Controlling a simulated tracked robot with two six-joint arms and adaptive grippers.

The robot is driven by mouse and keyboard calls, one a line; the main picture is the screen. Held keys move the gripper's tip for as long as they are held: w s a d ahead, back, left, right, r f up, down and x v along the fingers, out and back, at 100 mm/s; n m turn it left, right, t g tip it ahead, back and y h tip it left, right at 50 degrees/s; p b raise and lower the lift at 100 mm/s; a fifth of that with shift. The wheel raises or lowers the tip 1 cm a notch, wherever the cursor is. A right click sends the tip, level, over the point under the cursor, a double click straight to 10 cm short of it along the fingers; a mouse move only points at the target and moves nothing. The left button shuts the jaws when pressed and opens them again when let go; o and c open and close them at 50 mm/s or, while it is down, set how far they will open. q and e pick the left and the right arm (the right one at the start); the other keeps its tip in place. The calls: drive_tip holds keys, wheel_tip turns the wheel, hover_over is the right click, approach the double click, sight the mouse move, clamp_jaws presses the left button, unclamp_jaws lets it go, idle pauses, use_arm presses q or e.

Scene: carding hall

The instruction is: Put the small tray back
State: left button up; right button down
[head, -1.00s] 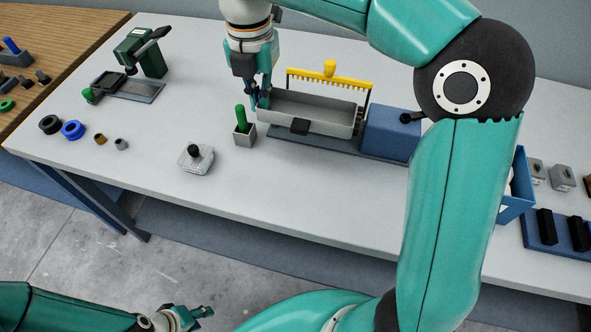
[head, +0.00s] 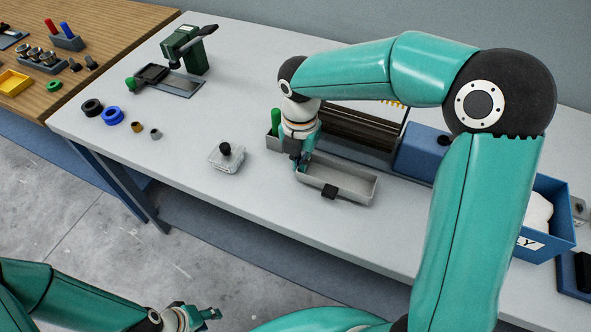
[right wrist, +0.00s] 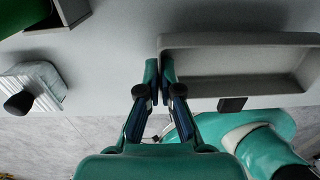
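The small tray (head: 362,193) is a long, shallow grey tray with a black tab on its front side. It is in front of the machine (head: 418,150), which has a dark ribbed bed and a blue end block. My right gripper (head: 302,163) is at the tray's left end. In the right wrist view my right gripper's fingers (right wrist: 160,78) close on either side of the tray's end wall (right wrist: 166,60). The tray looks empty; whether it touches the table I cannot tell. My left gripper (head: 207,314) is low in front of the table, empty; its finger gap is unclear.
A clear box with a black knob (head: 226,162) stands left of the tray. A green-handled tool in a grey holder (head: 272,140) is behind my right gripper. A blue bin (head: 548,232) stands at right. The table's front edge is close to the tray.

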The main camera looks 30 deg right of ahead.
drive_tip(key=shift+f, duration=1.3)
drive_tip(key=shift+f, duration=0.1)
drive_tip(key=c, duration=1.3)
unclamp_jaws()
wheel_tip(320, 180, up, 12)
drive_tip(key=shift+w+r+p, duration=0.1)
drive_tip(key=shift+p, duration=0.2)
